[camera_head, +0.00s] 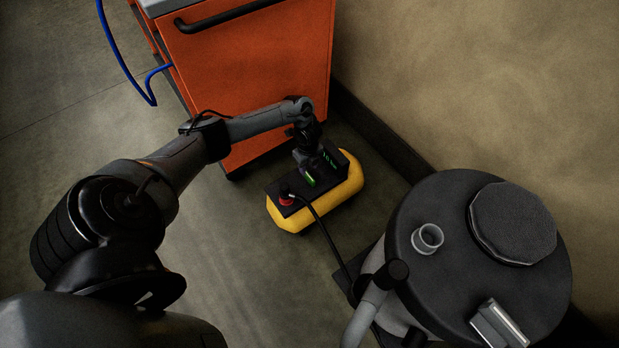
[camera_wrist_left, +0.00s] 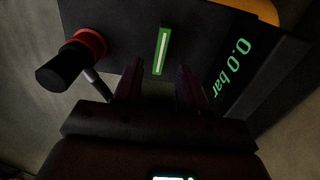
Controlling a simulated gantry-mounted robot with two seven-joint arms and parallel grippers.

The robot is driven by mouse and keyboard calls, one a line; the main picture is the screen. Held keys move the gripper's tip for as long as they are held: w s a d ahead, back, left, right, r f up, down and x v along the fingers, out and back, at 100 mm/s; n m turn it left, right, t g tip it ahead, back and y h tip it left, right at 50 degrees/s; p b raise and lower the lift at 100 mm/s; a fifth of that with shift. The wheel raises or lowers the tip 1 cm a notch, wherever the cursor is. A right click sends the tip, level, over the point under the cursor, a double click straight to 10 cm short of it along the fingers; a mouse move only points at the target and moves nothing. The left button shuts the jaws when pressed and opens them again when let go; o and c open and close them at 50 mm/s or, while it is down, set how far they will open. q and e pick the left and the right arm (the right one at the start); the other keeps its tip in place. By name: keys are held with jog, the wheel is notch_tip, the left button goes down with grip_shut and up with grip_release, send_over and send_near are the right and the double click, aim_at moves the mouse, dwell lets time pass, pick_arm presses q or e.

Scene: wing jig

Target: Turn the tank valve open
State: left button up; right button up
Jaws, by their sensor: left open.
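The yellow tank (camera_head: 347,191) lies on the floor with a black panel on top. The panel carries a red-collared fitting (camera_head: 286,199) with a black hose, a green bar (camera_head: 310,180) and a green-lit display (camera_head: 330,158). In the left wrist view, the display (camera_wrist_left: 235,66) reads 0.0 bar. I cannot tell for sure which part is the valve. My left gripper (camera_head: 308,164) reaches down over the panel. Its jaws (camera_wrist_left: 158,84) are open and empty, with the green bar (camera_wrist_left: 161,51) just beyond the gap between them. The red-collared fitting (camera_wrist_left: 87,44) is left of the jaws.
An orange cabinet (camera_head: 255,75) stands behind the tank, with a blue cable (camera_head: 128,73) at its left. A dark round vacuum-like drum (camera_head: 440,200) stands at the right. The wall's dark skirting (camera_head: 375,127) runs behind the tank. Floor left of the tank is clear.

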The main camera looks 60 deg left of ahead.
aim_at(308, 176)
pick_arm(q)
notch_tip(308, 176, down, 7)
jog(key=b, duration=0.4)
jog(key=shift+w, duration=0.1)
grip_shut()
